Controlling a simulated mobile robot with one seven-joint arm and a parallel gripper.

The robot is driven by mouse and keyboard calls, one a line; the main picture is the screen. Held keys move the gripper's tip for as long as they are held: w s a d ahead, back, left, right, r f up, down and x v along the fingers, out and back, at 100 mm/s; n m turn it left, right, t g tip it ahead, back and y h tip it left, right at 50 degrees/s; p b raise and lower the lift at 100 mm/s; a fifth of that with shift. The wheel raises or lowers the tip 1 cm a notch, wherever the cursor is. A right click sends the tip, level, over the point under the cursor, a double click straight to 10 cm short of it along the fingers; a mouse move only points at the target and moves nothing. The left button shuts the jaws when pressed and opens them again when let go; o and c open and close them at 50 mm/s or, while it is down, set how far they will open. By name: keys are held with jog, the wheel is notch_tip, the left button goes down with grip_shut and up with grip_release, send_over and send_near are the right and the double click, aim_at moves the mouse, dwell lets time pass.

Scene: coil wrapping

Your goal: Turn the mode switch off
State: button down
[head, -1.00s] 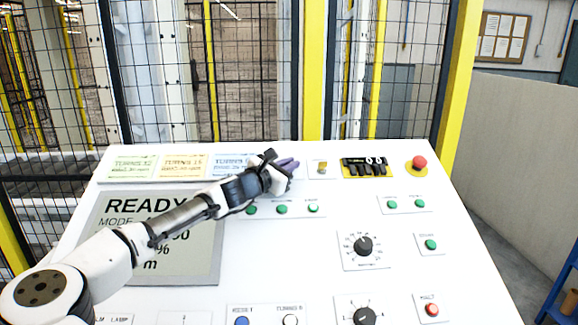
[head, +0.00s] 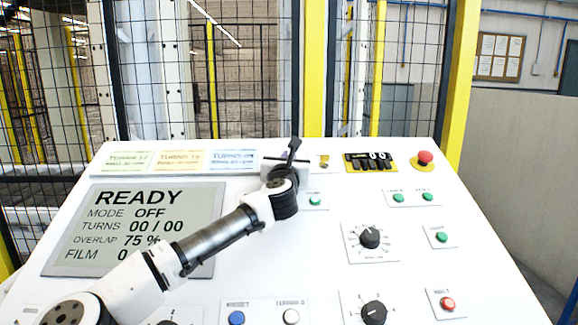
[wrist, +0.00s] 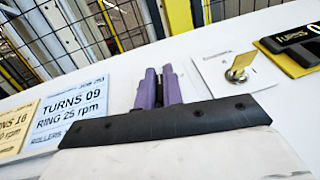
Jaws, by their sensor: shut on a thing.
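My gripper (head: 291,147) is at the upper middle of the sloping white control panel, beside the yellow key switch. In the wrist view its two purple fingers (wrist: 158,88) are close together, pointing at the panel in front of a white plate. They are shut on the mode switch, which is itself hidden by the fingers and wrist. The display (head: 140,222) reads READY, MODE OFF, TURNS 00 / 00, OVERLAP 75 %; my forearm covers part of its lower right.
The key switch with a yellow tag (wrist: 240,68) is close on the right. Label cards (head: 234,160) lie on the left. A mesh fence stands behind.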

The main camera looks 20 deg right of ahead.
jog(key=shift+n+t+y, duration=0.5)
jog(key=shift+n+y, duration=0.5)
jog(key=shift+y, duration=0.1)
jog(key=c, duration=1.5)
grip_release()
jog(key=b+v, duration=0.4)
jog(key=v, duration=0.9)
jog(key=shift+s, duration=0.4)
